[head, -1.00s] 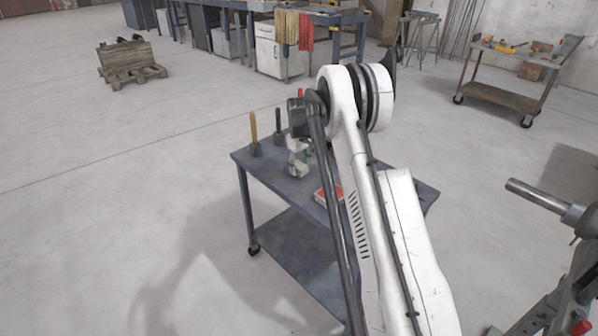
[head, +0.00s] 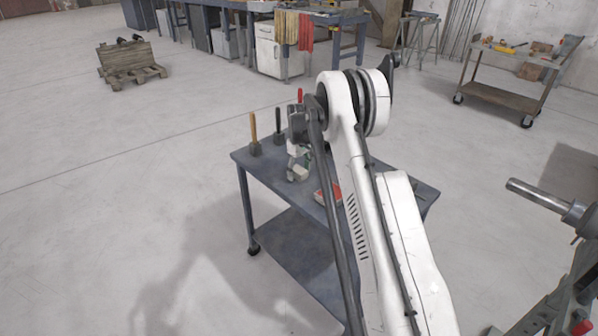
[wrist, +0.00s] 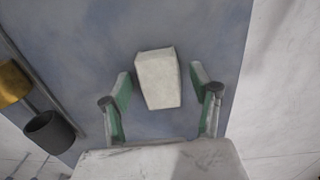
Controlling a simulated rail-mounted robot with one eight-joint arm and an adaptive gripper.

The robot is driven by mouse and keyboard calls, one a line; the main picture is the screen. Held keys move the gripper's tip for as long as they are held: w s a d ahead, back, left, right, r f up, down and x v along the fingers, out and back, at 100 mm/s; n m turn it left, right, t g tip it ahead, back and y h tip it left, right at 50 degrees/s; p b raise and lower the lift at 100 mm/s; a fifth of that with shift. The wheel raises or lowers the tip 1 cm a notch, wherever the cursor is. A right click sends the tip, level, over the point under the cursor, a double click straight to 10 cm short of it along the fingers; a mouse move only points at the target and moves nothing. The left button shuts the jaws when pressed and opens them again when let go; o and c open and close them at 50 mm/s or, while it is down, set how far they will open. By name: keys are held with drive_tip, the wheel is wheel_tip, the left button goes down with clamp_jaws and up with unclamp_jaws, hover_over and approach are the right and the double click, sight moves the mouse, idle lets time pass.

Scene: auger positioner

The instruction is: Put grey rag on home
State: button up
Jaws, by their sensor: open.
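A pale grey block-shaped thing, seemingly the folded grey rag (wrist: 158,82), lies on the blue-grey top of a wheeled table in the wrist view. My gripper (wrist: 160,88) is open, with one green-and-grey finger on each side of it. A gap shows between each finger and the rag, so they look apart. In the head view my gripper (head: 298,160) is low over the table, partly hidden by my arm. I cannot clearly tell the rag from the gripper there. No place marked as home can be made out.
The wheeled table (head: 262,170) carries an orange-handled tool (head: 253,128) and a black-handled tool (head: 278,122) standing in holders. A red-and-white box (head: 322,196) lies near my arm. In the wrist view a dark round holder (wrist: 48,132) is left of my gripper.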

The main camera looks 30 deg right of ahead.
wheel_tip(320, 180, up, 12)
wheel_tip(320, 180, up, 13)
drive_tip(key=t, duration=0.2)
hover_over(299, 170)
drive_tip(key=s+a, duration=0.8)
drive_tip(key=s+a+r+m+t, duration=0.1)
drive_tip(key=s+a+r+m, duration=0.1)
drive_tip(key=s+a+r, duration=0.55)
drive_tip(key=s+a+f+t, duration=0.1)
drive_tip(key=s+a, duration=0.1)
drive_tip(key=s, duration=0.8)
drive_tip(key=s+a+f+t, duration=0.1)
drive_tip(key=s+a, duration=0.2)
drive_tip(key=s, duration=0.7)
drive_tip(key=s+a+f+m+t, duration=0.1)
drive_tip(key=s+a+f+t, duration=0.1)
drive_tip(key=s, duration=0.8)
drive_tip(key=shift+a+p, duration=0.4)
drive_tip(key=shift+a, duration=0.2)
